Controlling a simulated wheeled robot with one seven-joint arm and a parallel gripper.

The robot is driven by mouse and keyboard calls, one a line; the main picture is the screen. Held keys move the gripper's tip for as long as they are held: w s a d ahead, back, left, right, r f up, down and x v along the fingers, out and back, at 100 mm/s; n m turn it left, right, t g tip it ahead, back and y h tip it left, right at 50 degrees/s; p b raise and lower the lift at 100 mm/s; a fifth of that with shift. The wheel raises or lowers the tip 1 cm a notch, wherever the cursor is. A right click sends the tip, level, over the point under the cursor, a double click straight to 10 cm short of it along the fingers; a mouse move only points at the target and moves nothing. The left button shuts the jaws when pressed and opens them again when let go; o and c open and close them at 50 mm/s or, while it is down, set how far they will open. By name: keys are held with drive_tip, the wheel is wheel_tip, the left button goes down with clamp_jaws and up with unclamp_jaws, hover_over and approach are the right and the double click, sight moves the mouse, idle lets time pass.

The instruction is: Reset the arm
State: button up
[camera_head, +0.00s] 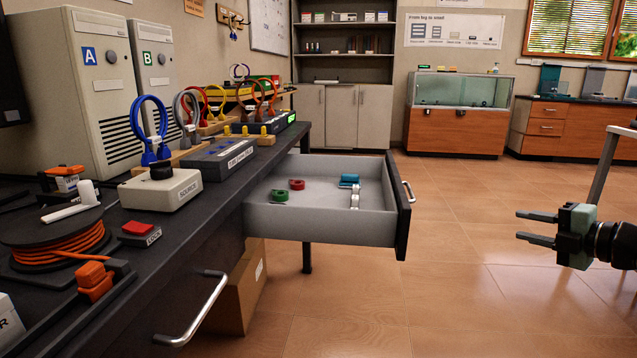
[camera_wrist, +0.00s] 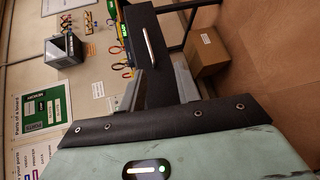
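My gripper (camera_head: 522,227) is at the right of the head view, held in free air above the wooden floor. Its two dark fingers point left and stand apart, with nothing between them. In the wrist view the fingers (camera_wrist: 158,88) also show apart and empty, with a dark front and a metal handle (camera_wrist: 150,46) beyond them. The gripper is well to the right of the open drawer (camera_head: 320,219) and touches nothing. Most of my arm is outside the head view.
The drawer juts from the dark workbench (camera_head: 196,227) and holds red, green, blue and whitish small items. A lower handle (camera_head: 192,312) sticks out nearer. A cardboard box (camera_head: 243,290) stands under the bench. The floor between drawer and gripper is clear.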

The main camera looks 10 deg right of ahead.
drive_tip(key=w+a+f+m+g+h, duration=0.3)
drive_tip(key=w+a+m+g+h, duration=0.3)
drive_tip(key=m, duration=0.7)
drive_tip(key=s+a+f+m+g, duration=0.2)
drive_tip(key=s+a+m, duration=0.25)
drive_tip(key=a, duration=0.35)
drive_tip(key=s+a+r+n+g+y, duration=0.15)
drive_tip(key=s+a+g, duration=0.25)
drive_tip(key=s+a, duration=0.85)
drive_tip(key=s+a+f+n+g+y, duration=0.1)
drive_tip(key=s+a+n+g, duration=0.15)
drive_tip(key=s+a, duration=1)
wheel_tip(320, 180, up, 34)
drive_tip(key=w+a+m+p, duration=0.1)
drive_tip(key=w+a+p, duration=0.1)
drive_tip(key=p, duration=3.1)
drive_tip(key=shift+w+a+p, duration=0.15)
drive_tip(key=shift+w+p, duration=0.15)
drive_tip(key=shift+w, duration=0.1)
